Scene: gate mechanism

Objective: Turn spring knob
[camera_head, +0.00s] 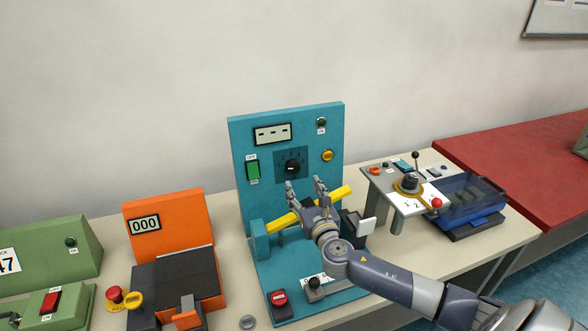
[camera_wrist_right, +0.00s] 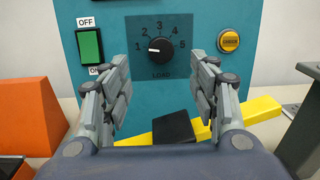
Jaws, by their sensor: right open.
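The spring knob is a black round dial (camera_head: 292,167) on a dark square plate in the middle of the teal panel (camera_head: 240,135). In the right wrist view the knob (camera_wrist_right: 160,48) has a white mark pointing left toward 1, on a scale from 1 to 5, with the word LOAD below. My right gripper (camera_head: 306,184) is open and empty in front of the panel, just below the knob. In the wrist view its fingers (camera_wrist_right: 163,70) stand apart on both sides of the knob, not touching it. My left gripper is not in view.
A yellow bar (camera_head: 340,193) runs behind my right gripper, low on the panel. A green switch (camera_head: 253,170) is left of the knob and a yellow button (camera_head: 328,155) is right. An orange machine (camera_head: 165,225) stands left; a lever stand (camera_head: 385,190) stands right.

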